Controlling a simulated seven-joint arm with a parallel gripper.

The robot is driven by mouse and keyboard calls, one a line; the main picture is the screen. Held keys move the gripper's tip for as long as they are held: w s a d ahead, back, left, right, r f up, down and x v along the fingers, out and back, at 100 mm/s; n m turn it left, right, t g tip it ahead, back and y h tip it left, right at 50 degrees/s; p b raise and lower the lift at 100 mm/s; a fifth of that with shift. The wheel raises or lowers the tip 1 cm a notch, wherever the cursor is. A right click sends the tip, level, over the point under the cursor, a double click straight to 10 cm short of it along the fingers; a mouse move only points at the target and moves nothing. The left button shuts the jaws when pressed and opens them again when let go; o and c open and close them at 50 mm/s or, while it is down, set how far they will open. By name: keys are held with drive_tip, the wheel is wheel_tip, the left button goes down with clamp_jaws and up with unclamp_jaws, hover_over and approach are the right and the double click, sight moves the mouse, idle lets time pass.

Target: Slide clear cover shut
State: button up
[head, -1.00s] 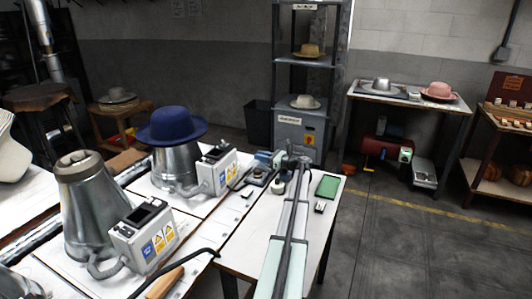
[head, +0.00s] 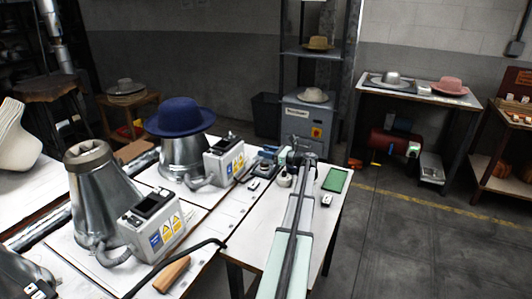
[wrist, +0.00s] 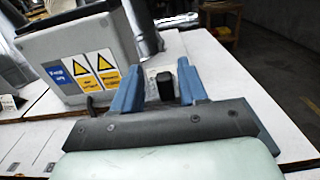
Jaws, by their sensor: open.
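My gripper (wrist: 160,70) has two blue fingers, spread apart, in the wrist view. A small black upright part (wrist: 164,85) stands between them in that view, in front of a small pale object. I cannot tell whether either finger touches it. In the head view my gripper (head: 268,155) is small and partly hidden at the far end of my arm, above the white table near the control box with warning labels (head: 224,165). That box also shows at the upper left of the wrist view (wrist: 85,68). I cannot make out a clear cover for certain in either view.
A blue hat (head: 180,115) sits on a metal cone. A second metal cone (head: 100,200) and control box (head: 155,222) stand nearer. A green flat item (head: 335,180) and a small white device (head: 326,200) lie right of my arm. A wooden-handled tool (head: 172,274) lies in front.

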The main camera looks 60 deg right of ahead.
drive_tip(key=s, duration=1.3)
drive_tip(key=shift+s, duration=0.25)
